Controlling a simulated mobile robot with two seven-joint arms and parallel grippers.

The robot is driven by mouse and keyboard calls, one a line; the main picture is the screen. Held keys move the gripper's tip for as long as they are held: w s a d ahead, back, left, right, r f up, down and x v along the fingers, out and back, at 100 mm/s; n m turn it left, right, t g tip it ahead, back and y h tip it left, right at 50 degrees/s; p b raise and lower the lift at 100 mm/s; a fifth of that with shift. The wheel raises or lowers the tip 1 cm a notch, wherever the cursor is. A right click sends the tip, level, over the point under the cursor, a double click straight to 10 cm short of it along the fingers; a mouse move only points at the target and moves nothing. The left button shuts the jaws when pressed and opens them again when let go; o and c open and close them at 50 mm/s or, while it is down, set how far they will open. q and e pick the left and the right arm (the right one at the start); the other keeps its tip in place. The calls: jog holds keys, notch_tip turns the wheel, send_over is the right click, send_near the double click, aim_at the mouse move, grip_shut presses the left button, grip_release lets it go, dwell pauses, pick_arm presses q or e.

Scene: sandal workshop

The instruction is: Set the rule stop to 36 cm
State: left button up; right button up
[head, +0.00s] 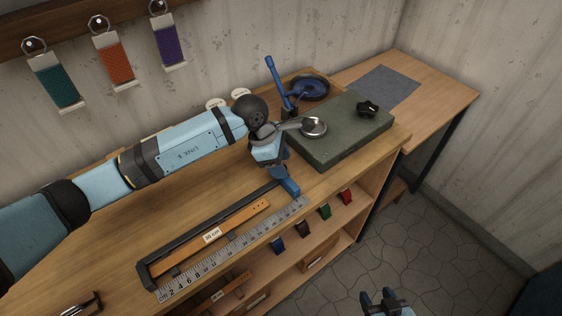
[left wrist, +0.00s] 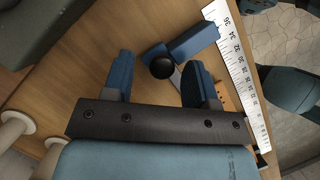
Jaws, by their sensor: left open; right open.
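The blue rule stop (head: 287,183) sits at the far right end of the white rule (head: 232,247), on the bench's front edge. In the left wrist view the stop (left wrist: 195,41) points at the rule (left wrist: 238,75), its tip near the 34 to 36 marks; the exact reading is unclear. A round black knob (left wrist: 162,67) is beside the blue block. My left gripper (head: 279,164) is over the stop; its open blue fingers (left wrist: 158,63) are either side of the knob, with gaps visible. My right gripper (head: 385,299) is open and empty, low over the floor.
A green slab (head: 345,135) with a metal disc (head: 314,127) and black knob stands right of my left gripper. A blue lever tool (head: 285,90) stands behind.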

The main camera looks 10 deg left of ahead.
pick_arm(q)
jog(key=b+v, duration=0.1)
jog(key=v, duration=1.2)
jog(key=shift+r, duration=0.2)
